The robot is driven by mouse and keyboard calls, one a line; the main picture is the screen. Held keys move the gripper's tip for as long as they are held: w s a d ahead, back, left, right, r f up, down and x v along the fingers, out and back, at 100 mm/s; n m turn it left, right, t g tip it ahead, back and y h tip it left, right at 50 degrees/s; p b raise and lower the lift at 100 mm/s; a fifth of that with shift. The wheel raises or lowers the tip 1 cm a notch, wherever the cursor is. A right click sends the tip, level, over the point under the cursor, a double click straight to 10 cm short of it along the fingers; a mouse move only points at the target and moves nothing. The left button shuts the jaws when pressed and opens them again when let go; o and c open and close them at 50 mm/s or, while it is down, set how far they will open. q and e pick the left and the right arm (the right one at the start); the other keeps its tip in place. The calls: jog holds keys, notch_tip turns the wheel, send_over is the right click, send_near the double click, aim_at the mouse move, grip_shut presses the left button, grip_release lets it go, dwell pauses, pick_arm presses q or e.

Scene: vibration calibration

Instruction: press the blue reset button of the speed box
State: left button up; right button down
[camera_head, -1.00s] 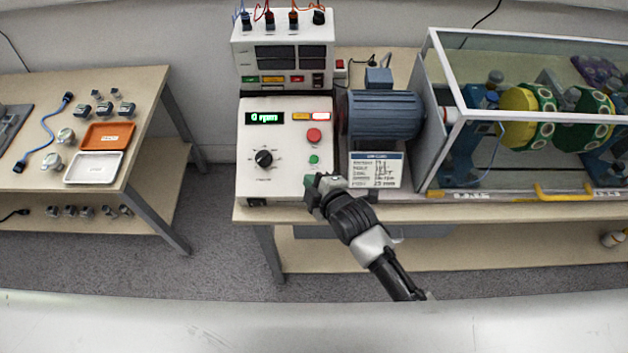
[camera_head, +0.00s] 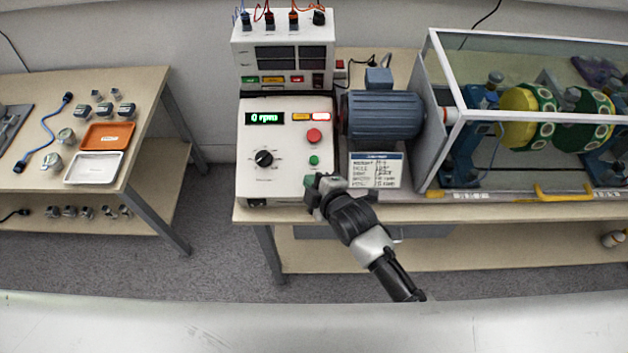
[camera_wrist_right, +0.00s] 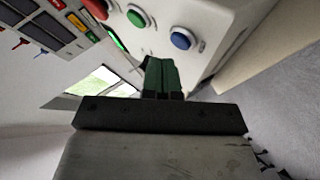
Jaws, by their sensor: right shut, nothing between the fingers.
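The speed box (camera_head: 256,185) is a white sloped panel with a green display reading 0 rpm, a black knob, a red button and a green button. Its blue reset button (camera_wrist_right: 183,38) shows in the right wrist view, right of the green button (camera_wrist_right: 137,16). In the head view the blue button is hidden, apparently behind my right gripper (camera_head: 312,181). That gripper is shut and empty, its green fingertips (camera_wrist_right: 163,76) close to the panel's lower right. In the wrist view the tips appear just below the blue button; contact cannot be told. My left gripper is not in view.
A blue motor (camera_head: 383,115) and a label card (camera_head: 375,169) stand right of the box, beside a glass-walled enclosure (camera_head: 540,50). A power unit with cables (camera_head: 285,45) stands behind. A side table (camera_head: 145,90) with trays is at left.

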dwell(0.6)
jog(key=shift+w+f, duration=0.2)
jog(key=shift+f, duration=0.15)
jog(key=shift+w+f+b, duration=0.15)
jog(key=shift+f+b, duration=0.25)
dwell(0.7)
jog(key=shift+s+r+p, duration=0.35)
jog(key=shift+r+p, duration=0.4)
jog(key=shift+p, duration=0.25)
jog(key=shift+s+r+p, duration=0.1)
jog(key=shift+r+p, duration=0.3)
jog(key=shift+p, duration=0.1)
jog(key=r+p, duration=0.1)
jog(key=s+r+p, duration=0.1)
jog(key=p, duration=0.1)
jog(key=s+r+p, duration=0.1)
jog(key=shift+r, duration=0.35)
